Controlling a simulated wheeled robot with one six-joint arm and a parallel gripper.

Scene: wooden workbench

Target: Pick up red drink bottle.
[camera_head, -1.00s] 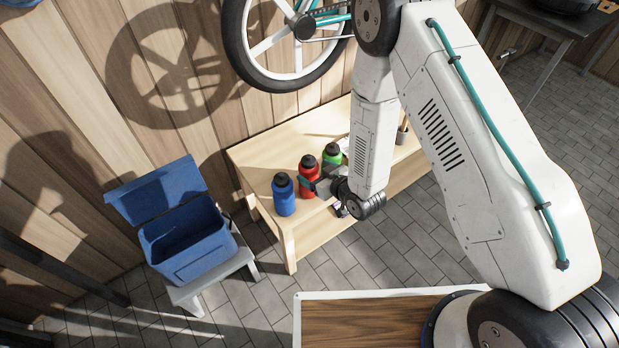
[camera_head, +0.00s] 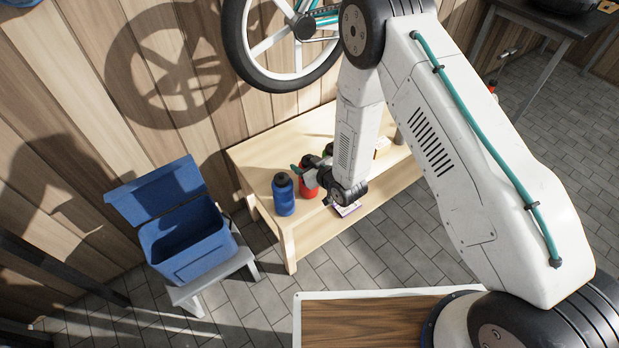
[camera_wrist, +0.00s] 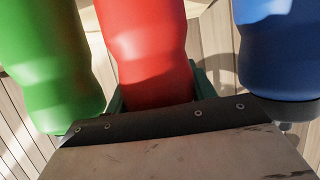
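The red bottle (camera_head: 309,186) stands on the bench, mostly covered by my gripper in the head view. In the wrist view the red bottle (camera_wrist: 150,55) fills the middle. My gripper (camera_head: 307,168) is at its upper part, with the green finger pads (camera_wrist: 160,92) spread on either side of the bottle. I cannot tell whether the pads touch it. The fingertips are largely hidden behind the gripper's own plate in the wrist view.
A blue bottle (camera_head: 284,196) stands close on the left; it is at the right in the wrist view (camera_wrist: 280,50). A green bottle (camera_wrist: 50,60) stands on the other side. The wooden bench (camera_head: 262,153) has free room at its back left. A blue cooler (camera_head: 185,245) stands apart.

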